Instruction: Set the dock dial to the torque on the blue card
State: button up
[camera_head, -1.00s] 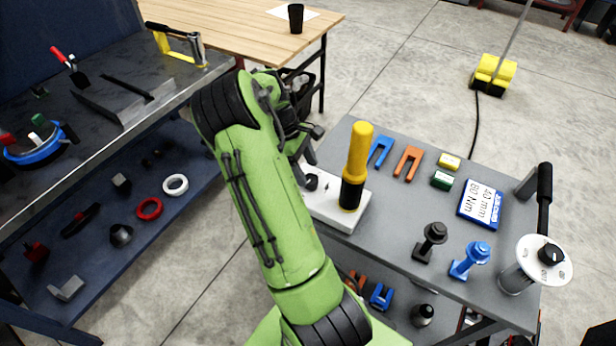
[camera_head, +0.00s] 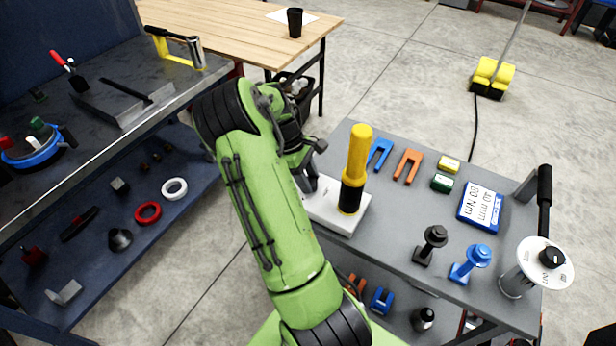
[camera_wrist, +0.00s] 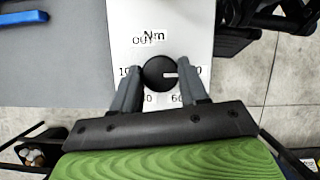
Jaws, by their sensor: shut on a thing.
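The dock is a white plate (camera_head: 338,216) on the grey cart, with a yellow and black tool (camera_head: 356,165) standing upright in it. Its dial knob (camera_wrist: 154,74) is black and round, with a white pointer mark toward the right, at a label partly hidden by a finger. "Nm" and "OUT" are printed above it, with numbers around, 60 at lower right. My gripper (camera_wrist: 160,76) is shut on the knob, one finger on each side. In the head view my gripper (camera_head: 306,176) hides the knob.
A round white dial (camera_head: 545,262) stands at the cart's right corner by a black lever. Blue and orange forks (camera_head: 407,164), yellow and green blocks (camera_head: 442,183), and black and blue bolt-like pieces (camera_head: 470,262) lie on the cart. A dark workbench (camera_head: 120,75) is at left.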

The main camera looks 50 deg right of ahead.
jog(key=m+y+p, duration=0.1)
jog(key=m, duration=0.2)
jog(key=m+y+p, duration=0.1)
jog(key=m, duration=0.2)
jog(key=shift+d+r, duration=0.1)
jog(key=shift+d, duration=0.1)
jog(key=m+y, duration=0.1)
jog(key=m, duration=0.1)
jog(key=m+t+y+p, duration=0.1)
jog(key=m, duration=0.2)
jog(key=shift+d+t+p, duration=0.1)
jog(key=shift+t+p, duration=0.2)
jog(key=m+t+p, duration=0.1)
jog(key=m, duration=0.2)
jog(key=m+t+y, duration=0.1)
jog(key=m, duration=0.2)
jog(key=shift+s+m+p, duration=0.2)
jog(key=shift+m+p, duration=0.2)
jog(key=m+t+p, duration=0.2)
jog(key=m, duration=0.3)
jog(key=shift+s+m, duration=0.15)
jog(key=shift+m, duration=0.25)
jog(key=shift+t, duration=0.3)
jog(key=o, duration=1.1)
jog(key=shift+c, duration=0.2)
